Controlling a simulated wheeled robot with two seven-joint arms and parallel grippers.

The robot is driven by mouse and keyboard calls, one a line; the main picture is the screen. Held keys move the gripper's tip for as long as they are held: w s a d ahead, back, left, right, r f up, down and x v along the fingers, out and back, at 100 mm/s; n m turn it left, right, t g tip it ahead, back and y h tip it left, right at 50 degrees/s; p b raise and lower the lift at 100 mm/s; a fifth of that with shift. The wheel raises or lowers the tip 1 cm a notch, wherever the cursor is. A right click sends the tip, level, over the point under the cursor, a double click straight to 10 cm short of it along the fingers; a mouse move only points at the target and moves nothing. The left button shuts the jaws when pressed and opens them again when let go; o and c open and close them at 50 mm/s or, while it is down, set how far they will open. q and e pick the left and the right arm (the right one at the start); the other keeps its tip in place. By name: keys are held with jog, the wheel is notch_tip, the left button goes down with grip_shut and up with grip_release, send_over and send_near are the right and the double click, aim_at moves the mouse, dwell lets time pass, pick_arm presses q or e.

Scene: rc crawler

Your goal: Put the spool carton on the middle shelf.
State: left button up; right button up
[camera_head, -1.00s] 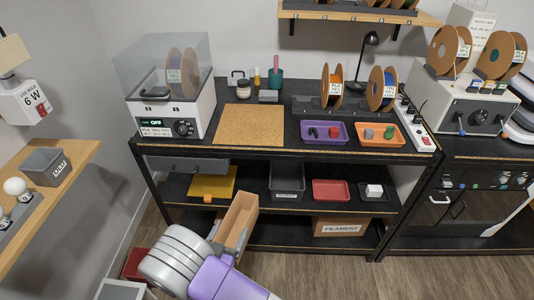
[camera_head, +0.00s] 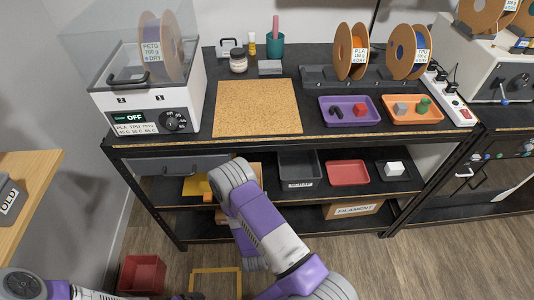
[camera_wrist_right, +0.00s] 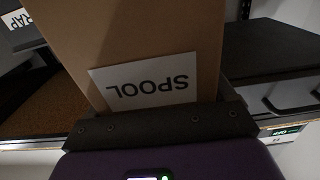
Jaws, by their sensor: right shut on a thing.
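The spool carton (camera_wrist_right: 140,40) is a brown cardboard box with a white SPOOL label, upside down in the right wrist view. My right gripper (camera_wrist_right: 160,128) is shut on its labelled end. In the head view my right arm reaches to the shelf unit and hides the gripper and most of the carton; a tan sliver (camera_head: 257,169) shows behind the wrist. The middle shelf (camera_head: 160,190) is black, under the worktop. I cannot tell whether the carton touches it. Parts of my left arm show at the bottom left; its gripper is out of view.
On the middle shelf are a yellow sheet (camera_head: 194,187), a dark scrap bin (camera_head: 299,168), a red tray (camera_head: 348,173) and a dark tray with a white block (camera_head: 394,168). A grey drawer (camera_head: 175,166) hangs above its left part. A filament box (camera_head: 353,210) stands below.

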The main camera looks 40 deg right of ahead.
aim_at(252, 164)
jog(key=x, duration=0.5)
jog(key=b+x, duration=0.1)
jog(key=x, duration=1)
jog(key=shift+w+d+r+b, duration=0.2)
jog(key=shift+d+r+b, duration=0.1)
jog(key=shift+d+b, duration=0.1)
jog(key=f+b, duration=0.1)
jog(key=f, duration=0.2)
jog(key=shift+w+f+b, duration=0.2)
jog(key=shift+f+b, duration=0.05)
jog(key=shift+b, duration=0.1)
jog(key=o, duration=1.2)
